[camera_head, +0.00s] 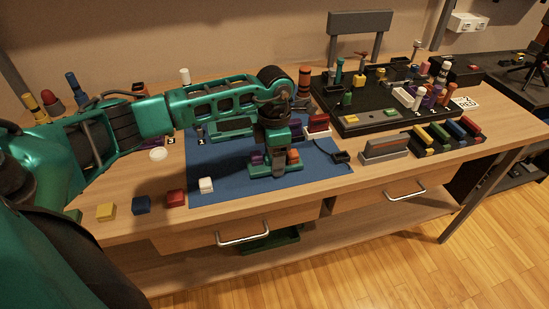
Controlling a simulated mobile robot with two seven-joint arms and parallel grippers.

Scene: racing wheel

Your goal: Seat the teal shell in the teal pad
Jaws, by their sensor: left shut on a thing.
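My left gripper (275,168) comes down from the teal arm over the blue mat, low and near the mat's middle. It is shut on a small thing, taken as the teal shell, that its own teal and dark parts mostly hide. Purple and orange pieces (293,156) show close around the fingers. A flat dark piece with a teal rim (233,125) lies behind the arm at the back of the mat; I cannot tell whether it is the teal pad. Whether the held thing touches anything below is hidden. My right gripper is out of view.
The blue mat (225,190) has free room at its front left. White, red, blue and yellow blocks (106,212) line the front left. A black board (385,121) crowded with pegs stands back right. A grey holder (384,149) and coloured bars (447,136) lie right.

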